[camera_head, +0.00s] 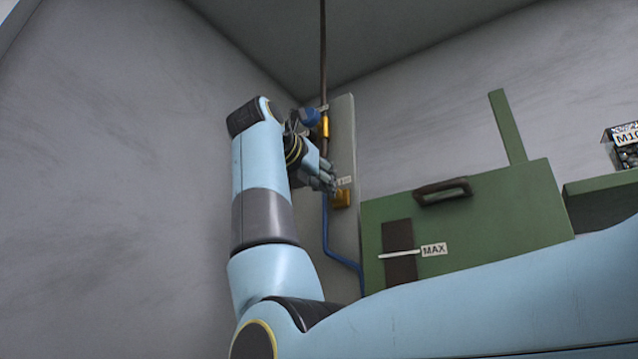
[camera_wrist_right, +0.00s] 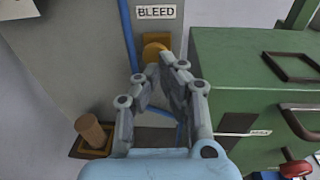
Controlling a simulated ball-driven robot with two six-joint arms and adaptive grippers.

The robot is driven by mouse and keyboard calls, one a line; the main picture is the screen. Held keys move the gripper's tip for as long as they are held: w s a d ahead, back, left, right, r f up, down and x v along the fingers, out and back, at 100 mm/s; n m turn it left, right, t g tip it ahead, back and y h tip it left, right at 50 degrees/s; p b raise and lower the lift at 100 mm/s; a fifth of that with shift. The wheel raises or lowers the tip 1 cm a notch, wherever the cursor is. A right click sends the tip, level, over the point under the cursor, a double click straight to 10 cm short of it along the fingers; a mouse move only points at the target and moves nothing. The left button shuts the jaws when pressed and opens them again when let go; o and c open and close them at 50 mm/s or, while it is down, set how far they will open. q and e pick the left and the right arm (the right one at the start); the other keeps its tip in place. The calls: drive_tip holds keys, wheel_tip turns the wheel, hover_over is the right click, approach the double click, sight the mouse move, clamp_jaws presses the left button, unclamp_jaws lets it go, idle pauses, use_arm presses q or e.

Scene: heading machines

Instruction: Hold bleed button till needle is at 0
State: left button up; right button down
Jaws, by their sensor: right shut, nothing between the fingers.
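The bleed button (camera_wrist_right: 157,48) is a yellow-orange piece on a grey panel, under a BLEED label (camera_wrist_right: 156,12); in the head view the button (camera_head: 342,198) shows low on the panel. My right gripper (camera_head: 331,187) is shut and empty, its fingertips close to the button. In the wrist view the right gripper (camera_wrist_right: 174,62) reaches the button's lower edge and hides part of it; I cannot tell whether it presses. A white pointer (camera_head: 399,254) lies level by a MAX label (camera_head: 434,249) on a green cabinet. No 0 mark is readable. My left gripper is out of view.
The green cabinet (camera_head: 490,215) with a dark handle (camera_head: 443,190) stands right of the panel (camera_head: 344,130). A blue hose (camera_head: 342,258) runs below the button. A brown cylindrical knob (camera_wrist_right: 92,132) sits at left in the wrist view. Grey walls close the corner.

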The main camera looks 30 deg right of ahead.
sight(337, 192)
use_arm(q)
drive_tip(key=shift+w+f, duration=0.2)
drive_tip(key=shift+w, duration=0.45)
use_arm(e)
drive_tip(key=shift+x, duration=1.2)
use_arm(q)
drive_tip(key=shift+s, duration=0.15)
use_arm(e)
drive_tip(key=shift+s, duration=0.1)
drive_tip(key=shift+w+d+r+p, duration=0.2)
drive_tip(key=shift+w+d+p, duration=0.25)
drive_tip(key=shift+d, duration=0.3)
drive_tip(key=shift+s+a, duration=0.1)
drive_tip(key=shift+s, duration=0.05)
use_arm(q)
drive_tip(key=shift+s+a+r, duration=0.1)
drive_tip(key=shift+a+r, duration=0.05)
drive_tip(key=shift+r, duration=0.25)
use_arm(e)
drive_tip(key=shift+f, duration=0.1)
